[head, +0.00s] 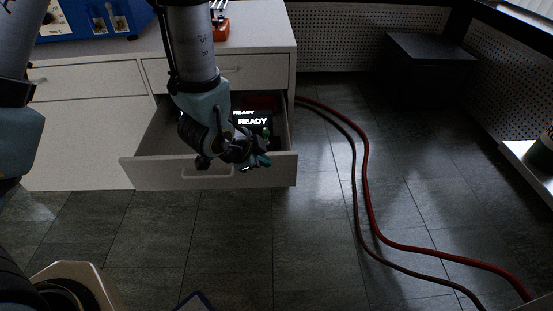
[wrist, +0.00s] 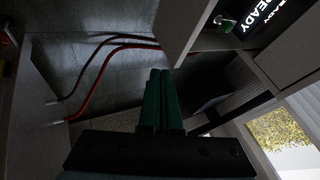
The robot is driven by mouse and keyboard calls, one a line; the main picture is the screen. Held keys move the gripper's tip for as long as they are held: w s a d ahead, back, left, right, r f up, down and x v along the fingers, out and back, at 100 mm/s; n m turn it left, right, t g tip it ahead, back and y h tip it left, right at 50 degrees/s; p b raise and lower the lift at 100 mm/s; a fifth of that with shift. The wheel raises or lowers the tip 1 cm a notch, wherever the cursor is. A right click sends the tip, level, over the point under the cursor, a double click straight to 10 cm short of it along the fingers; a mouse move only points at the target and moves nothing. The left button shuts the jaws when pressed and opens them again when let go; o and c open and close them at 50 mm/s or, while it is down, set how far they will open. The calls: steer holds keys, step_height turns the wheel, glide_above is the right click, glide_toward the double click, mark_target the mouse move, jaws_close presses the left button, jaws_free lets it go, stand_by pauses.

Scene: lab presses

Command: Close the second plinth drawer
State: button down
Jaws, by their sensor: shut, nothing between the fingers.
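The open plinth drawer (head: 220,172) is pulled out from the pale cabinet, below a shut drawer. Its front has a bar handle. In the wrist view a pale drawer panel (wrist: 188,30) stands just beyond the fingertips. My gripper (head: 263,161) is over the drawer's front edge, near its right end, in the head view. In the wrist view its green fingers (wrist: 160,73) are together and empty. Whether they touch the drawer is unclear. Inside the drawer lies a dark device with a lit READY display (head: 252,121), which also shows in the wrist view (wrist: 265,15). My arm hides part of the drawer.
The shut upper drawer (head: 255,72) and the counter top (head: 265,30) are above. Red hoses (head: 367,190) run over the tiled floor to the right. A dark box (head: 425,70) stands by the perforated wall. The floor before the drawer is mostly clear.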

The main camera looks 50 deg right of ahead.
mark_target(277, 158)
steer(key=w+d+f, duration=0.1)
steer(key=d+f, duration=0.1)
steer(key=w+d+f+p, duration=0.1)
steer(key=d+f, duration=0.2)
steer(key=w+d+f, duration=0.1)
steer(key=d+f, duration=0.1)
steer(key=d, duration=0.1)
steer(key=shift+w+f, duration=0.25)
steer(key=shift+w, duration=0.05)
steer(key=shift+w+d, duration=0.15)
